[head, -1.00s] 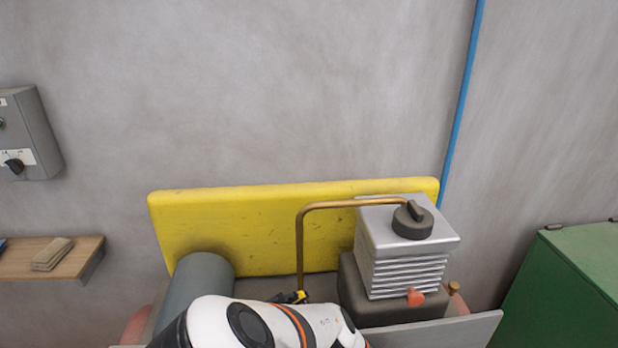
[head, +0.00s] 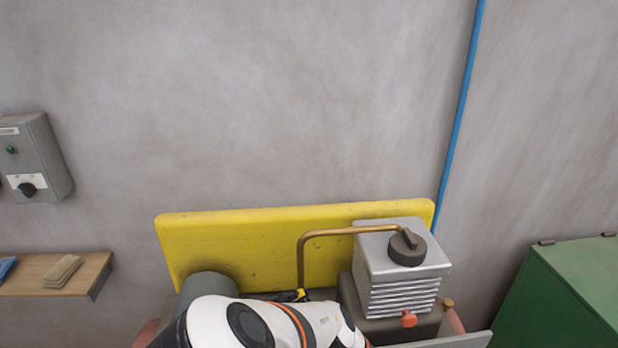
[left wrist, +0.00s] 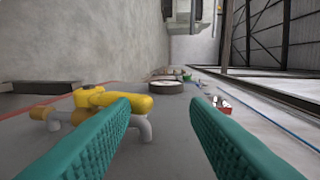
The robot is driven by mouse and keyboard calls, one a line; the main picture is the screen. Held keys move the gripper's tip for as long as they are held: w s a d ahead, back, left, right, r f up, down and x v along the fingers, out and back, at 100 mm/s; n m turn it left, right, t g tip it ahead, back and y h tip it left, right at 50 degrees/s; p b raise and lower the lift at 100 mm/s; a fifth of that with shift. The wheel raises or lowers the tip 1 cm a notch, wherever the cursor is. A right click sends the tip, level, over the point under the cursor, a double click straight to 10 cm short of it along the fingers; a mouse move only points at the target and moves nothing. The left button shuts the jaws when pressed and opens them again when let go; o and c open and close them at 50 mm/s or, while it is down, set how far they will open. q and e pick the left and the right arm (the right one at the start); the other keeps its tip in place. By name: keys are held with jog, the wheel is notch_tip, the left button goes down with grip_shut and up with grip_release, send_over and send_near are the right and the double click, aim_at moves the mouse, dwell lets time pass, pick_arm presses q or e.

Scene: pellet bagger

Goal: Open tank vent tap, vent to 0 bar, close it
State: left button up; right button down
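In the left wrist view a tap with a yellow handle (left wrist: 118,100) and a bent grey spout (left wrist: 144,130) stands out from a grey surface, left of centre. I take it for the vent tap. My left gripper (left wrist: 162,110) shows two teal ribbed fingers, wide apart with nothing between them. The left finger overlaps the tap in the picture; I see no clear contact. In the head view the compressor (head: 402,262) stands before a yellow panel (head: 250,240). My left arm crosses in front, and its gripper is hidden there. My right gripper is in neither view. No readable pressure gauge shows.
A copper pipe (head: 302,262) rises beside the compressor's finned block. A green cabinet (head: 575,285) stands at right. A grey control box (head: 36,158) and a wooden shelf (head: 50,275) are on the wall at left. A blue pipe (head: 461,110) runs down the wall.

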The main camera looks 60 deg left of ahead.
pick_arm(q)
jog(key=shift+r+p, duration=0.4)
jog(key=shift+r, duration=0.55)
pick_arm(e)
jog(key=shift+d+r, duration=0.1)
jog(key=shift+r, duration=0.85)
